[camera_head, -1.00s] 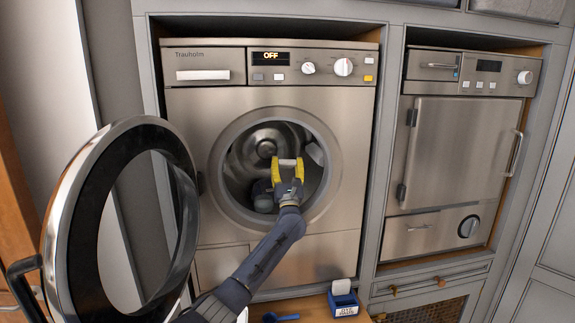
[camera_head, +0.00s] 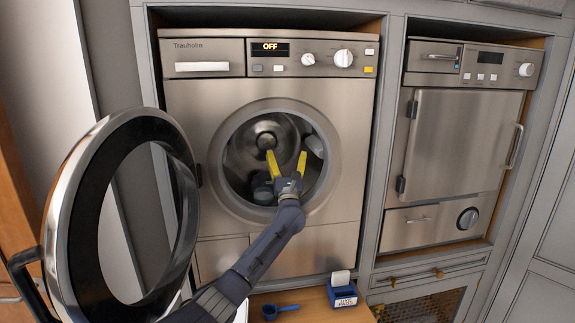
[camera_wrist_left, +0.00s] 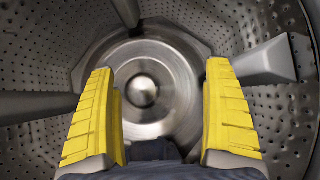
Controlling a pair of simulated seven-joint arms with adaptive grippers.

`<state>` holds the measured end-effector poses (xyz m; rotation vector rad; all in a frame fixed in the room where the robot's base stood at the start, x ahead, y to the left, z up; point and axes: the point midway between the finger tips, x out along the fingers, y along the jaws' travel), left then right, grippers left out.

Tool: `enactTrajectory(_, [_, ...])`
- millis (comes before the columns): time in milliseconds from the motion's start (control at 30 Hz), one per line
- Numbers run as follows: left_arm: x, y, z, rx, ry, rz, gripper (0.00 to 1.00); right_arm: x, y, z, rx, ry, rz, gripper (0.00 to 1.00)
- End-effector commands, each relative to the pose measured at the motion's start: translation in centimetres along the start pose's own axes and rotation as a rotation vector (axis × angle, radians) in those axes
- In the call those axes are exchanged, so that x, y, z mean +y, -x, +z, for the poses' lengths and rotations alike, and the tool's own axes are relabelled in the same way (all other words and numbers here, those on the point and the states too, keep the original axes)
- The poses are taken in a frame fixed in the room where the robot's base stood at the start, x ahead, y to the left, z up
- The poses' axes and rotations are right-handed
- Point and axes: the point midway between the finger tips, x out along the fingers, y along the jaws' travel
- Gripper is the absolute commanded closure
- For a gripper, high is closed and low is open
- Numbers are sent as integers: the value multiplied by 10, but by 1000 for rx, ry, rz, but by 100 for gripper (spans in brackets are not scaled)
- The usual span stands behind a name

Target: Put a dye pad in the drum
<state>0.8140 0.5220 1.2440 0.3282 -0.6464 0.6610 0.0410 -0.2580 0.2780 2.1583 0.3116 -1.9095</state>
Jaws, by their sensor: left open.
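The washer's drum (camera_head: 245,150) is open at the front, and its round door (camera_head: 60,220) is swung out to the left. My left gripper (camera_head: 287,162) reaches through the opening with its yellow fingers spread and nothing between them. In the left wrist view the open gripper (camera_wrist_left: 165,95) faces the metal hub at the back of the drum (camera_wrist_left: 30,75). Dark cloth (camera_head: 262,188) lies low in the drum. No loose dye pad shows in the drum; the fingers and wrist hide part of it. A blue box (camera_head: 343,297) with a white piece standing up from it sits on the wooden ledge below.
A blue scoop (camera_head: 279,311) lies left of the box on the ledge (camera_head: 310,298). A second appliance (camera_head: 460,150) with a closed door stands to the right. The drum's rim (camera_head: 215,160) surrounds my arm, and paddles (camera_wrist_left: 265,62) stick inward from the drum wall.

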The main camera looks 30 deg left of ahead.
Motion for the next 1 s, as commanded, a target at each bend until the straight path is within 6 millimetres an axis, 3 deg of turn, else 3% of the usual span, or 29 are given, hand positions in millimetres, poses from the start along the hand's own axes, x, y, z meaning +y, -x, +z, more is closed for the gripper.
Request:
enactTrajectory(200, [-1, 30, -1, 2, 0, -3, 15, 0, 0, -1, 1, 0, 0, 12])
enactTrajectory(700, [5, 90, 53, 1, 3, -1, 15, 0, 0, -1, 1, 0, 0, 12])
enactTrajectory(1000, [8, 112, 73, 1, 1, 0, 15, 0, 0, -1, 1, 0, 0, 12])
